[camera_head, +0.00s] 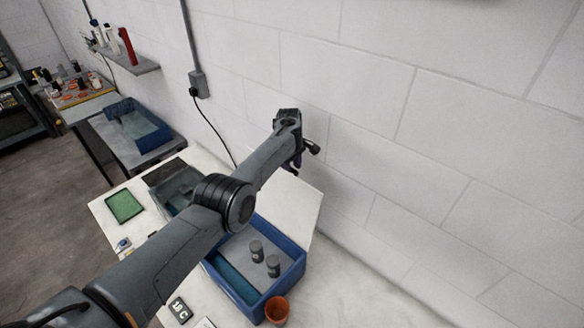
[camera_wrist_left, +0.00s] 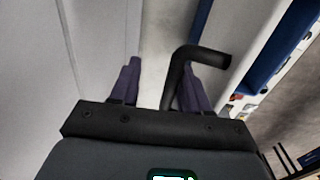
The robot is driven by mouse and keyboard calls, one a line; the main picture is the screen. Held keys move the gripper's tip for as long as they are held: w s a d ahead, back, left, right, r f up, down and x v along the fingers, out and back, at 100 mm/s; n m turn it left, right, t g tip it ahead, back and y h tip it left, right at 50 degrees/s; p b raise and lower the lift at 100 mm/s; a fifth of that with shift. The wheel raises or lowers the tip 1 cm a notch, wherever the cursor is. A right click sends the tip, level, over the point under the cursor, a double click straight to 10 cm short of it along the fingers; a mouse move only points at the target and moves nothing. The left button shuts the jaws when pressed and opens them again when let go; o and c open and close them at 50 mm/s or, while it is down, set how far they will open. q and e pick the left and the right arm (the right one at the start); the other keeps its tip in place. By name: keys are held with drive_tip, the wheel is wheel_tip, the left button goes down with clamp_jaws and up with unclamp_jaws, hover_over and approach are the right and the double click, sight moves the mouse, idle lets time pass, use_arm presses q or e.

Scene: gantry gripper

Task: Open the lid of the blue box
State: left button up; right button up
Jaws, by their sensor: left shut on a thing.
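The blue box (camera_head: 296,272) stands on the white table with its inside showing. Its pale lid (camera_head: 300,203) is raised and tilted up on the wall side. In the left wrist view, a pale strip shows between the fingers of my left gripper (camera_wrist_left: 157,85), and a black bent bar (camera_wrist_left: 200,60) lies by the right finger. My right gripper is not in view.
Two grey cylinders (camera_head: 273,266) stand inside the box. An orange-brown pot (camera_head: 277,310) is by its front corner. A green tray (camera_head: 124,206) lies at left. The block wall (camera_head: 460,130) is close behind my gripper. Bare table lies right of the box.

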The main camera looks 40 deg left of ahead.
use_arm(q)
drive_tip(key=shift+w+a+r, duration=0.1)
drive_tip(key=shift+r, duration=0.15)
wheel_tip(320, 180, up, 11)
drive_tip(key=shift+s+f, duration=0.2)
drive_tip(key=shift+s, duration=0.2)
idle(0.4)
drive_tip(key=shift+s, duration=0.15)
idle(0.3)
